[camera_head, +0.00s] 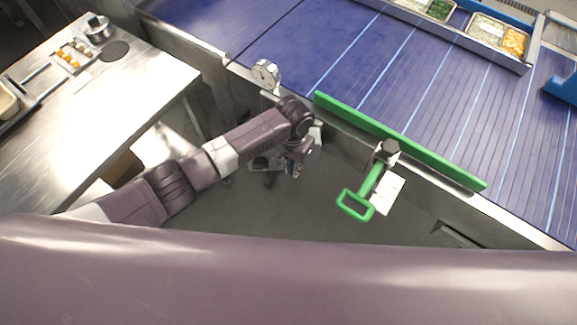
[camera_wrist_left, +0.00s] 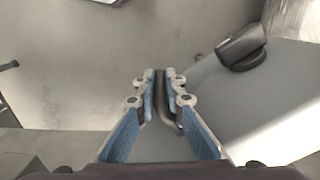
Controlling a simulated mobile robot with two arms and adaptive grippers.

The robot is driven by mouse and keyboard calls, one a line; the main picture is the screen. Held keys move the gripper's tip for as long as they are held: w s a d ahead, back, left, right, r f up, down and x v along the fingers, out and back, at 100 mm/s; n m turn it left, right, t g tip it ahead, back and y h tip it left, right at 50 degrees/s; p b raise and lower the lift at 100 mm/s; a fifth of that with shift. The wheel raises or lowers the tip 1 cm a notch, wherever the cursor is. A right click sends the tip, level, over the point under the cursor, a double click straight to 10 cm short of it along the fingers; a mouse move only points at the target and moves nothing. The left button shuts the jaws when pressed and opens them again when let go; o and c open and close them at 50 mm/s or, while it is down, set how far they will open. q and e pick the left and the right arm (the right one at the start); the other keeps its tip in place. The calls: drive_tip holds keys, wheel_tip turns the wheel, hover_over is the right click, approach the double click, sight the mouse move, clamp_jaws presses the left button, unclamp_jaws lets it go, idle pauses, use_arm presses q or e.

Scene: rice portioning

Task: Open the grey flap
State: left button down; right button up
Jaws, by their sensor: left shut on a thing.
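My left gripper (camera_head: 294,168) reaches down in front of the conveyor's near side in the head view. In the left wrist view the left gripper (camera_wrist_left: 162,78) has its blue-padded fingers closed on a dark curved handle (camera_wrist_left: 161,105), which sits between the pads. A smooth light grey panel (camera_wrist_left: 275,85) spreads behind and to the right of the fingers; I cannot tell for certain whether it is the grey flap. The fingertips and the handle are largely hidden by my arm in the head view. My right gripper is not in view.
A blue conveyor (camera_head: 300,40) carries food trays at its far side. A green rail (camera_head: 400,140) and a green handle (camera_head: 356,205) stand right of my gripper. A round gauge (camera_head: 265,73) is just above it. A steel table (camera_head: 95,125) is at left.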

use_arm(q)
drive_tip(key=c, duration=2)
unclamp_jaws()
wheel_tip(320, 180, up, 12)
